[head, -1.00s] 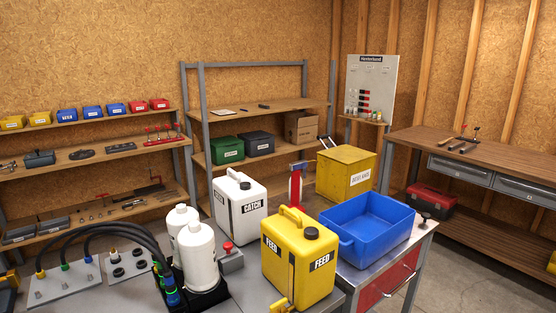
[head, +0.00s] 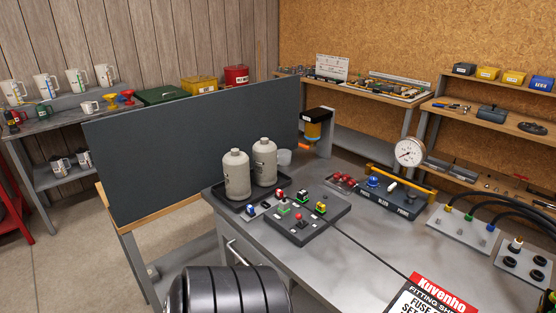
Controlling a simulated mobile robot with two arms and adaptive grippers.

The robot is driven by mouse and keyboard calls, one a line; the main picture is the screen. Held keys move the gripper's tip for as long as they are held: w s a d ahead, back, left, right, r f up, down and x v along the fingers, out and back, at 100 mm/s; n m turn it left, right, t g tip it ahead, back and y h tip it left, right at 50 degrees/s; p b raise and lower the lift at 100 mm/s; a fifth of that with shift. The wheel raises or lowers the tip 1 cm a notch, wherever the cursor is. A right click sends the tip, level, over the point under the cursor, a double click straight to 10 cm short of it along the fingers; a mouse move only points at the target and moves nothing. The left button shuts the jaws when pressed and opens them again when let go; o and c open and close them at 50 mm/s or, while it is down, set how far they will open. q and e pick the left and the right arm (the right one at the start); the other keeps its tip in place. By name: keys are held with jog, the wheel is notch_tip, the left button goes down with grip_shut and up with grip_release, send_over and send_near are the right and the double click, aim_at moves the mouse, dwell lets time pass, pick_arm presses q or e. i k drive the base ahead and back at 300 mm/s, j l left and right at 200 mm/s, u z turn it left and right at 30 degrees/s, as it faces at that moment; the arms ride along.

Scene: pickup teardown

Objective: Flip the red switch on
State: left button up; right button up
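A dark grey control panel (head: 322,232) lies on the grey metal bench, right of two grey bottles. A small red-topped switch (head: 299,218) stands up near its left front. Whether it is on or off is too small to tell. Small green, yellow and white parts sit around it on the panel. Another small red-and-white piece (head: 279,194) stands behind it. Neither my left nor my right gripper shows in the head view.
Two grey bottles (head: 265,162) stand in a dark tray behind the panel. A dark upright board (head: 190,150) rises behind them. A pressure gauge (head: 409,151) and a dark block with a blue knob (head: 374,182) are to the right. A red-and-black sheet (head: 440,296) lies in front.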

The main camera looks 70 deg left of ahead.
aim_at(298, 217)
jog(key=u, duration=2.05)
jog(key=i+j+z, duration=0.1)
jog(key=j+z, duration=0.2)
jog(key=z, duration=0.15)
jog(key=j+z, duration=0.3)
jog(key=z, duration=0.15)
jog(key=j+z, duration=0.3)
jog(key=j, duration=1.4)
jog(key=k, duration=0.05)
